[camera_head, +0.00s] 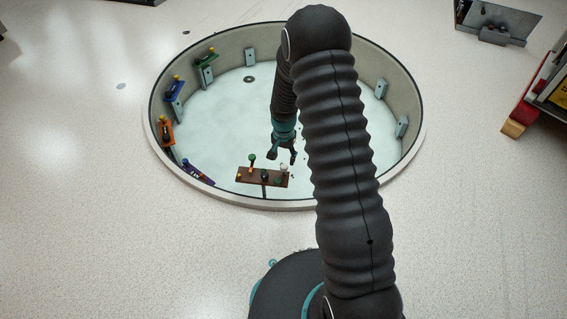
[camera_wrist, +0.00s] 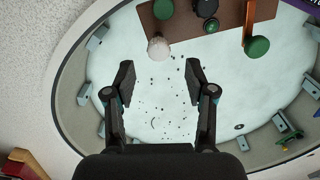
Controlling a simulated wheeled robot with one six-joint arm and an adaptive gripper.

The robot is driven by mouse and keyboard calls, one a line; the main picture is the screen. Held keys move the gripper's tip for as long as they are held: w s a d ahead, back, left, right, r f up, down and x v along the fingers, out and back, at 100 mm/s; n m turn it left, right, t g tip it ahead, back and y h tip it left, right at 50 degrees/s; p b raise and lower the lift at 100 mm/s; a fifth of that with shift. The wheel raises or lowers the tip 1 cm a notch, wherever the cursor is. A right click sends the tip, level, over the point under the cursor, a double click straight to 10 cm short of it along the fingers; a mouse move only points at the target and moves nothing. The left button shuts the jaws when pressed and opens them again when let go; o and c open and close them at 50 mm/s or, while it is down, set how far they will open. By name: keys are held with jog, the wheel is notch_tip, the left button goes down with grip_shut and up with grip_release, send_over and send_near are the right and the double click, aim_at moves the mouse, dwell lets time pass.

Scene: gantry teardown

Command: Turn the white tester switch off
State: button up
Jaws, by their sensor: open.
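A brown panel (camera_head: 250,177) stands on a post near the front inside the round pit, with several coloured knobs on it. The white tester switch (camera_wrist: 158,48) shows in the wrist view as a round white knob at the panel's lower left edge. It also shows small at the panel's right end (camera_head: 284,168) in the head view. My gripper (camera_wrist: 156,82) is open and empty, its fingertips apart on either side below the white knob and not touching it. In the head view my gripper (camera_head: 284,157) hangs just above the panel's right end. Whether the switch is on or off cannot be told.
On the panel are a black knob (camera_wrist: 205,8) and green knobs (camera_wrist: 257,47), one on an orange lever. Coloured fixtures, including an orange one (camera_head: 166,130), line the pit's left wall. The pit's rim (camera_head: 268,204) surrounds the panel. The pale floor is mostly clear.

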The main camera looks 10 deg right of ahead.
aim_at(284, 166)
notch_tip(284, 166, up, 7)
dwell(0.3)
jog(key=shift+f, duration=0.15)
dwell(0.3)
jog(key=s+r+n+g, duration=0.2)
jog(key=s+r+n, duration=0.1)
jog(key=s, duration=0.4)
jog(key=s+r+n+t+p, duration=0.1)
jog(key=s+r+t, duration=0.1)
jog(key=s+r, duration=0.6)
jog(key=s+r+n+t+p, duration=0.1)
jog(key=s+r, duration=0.6)
jog(key=r, duration=0.7)
jog(key=s+r+n+t+p, duration=0.2)
jog(key=s+r+t, duration=0.2)
jog(key=s+r, duration=0.4)
jog(key=shift+s+r+t, duration=0.3)
jog(key=shift+r, duration=1.6)
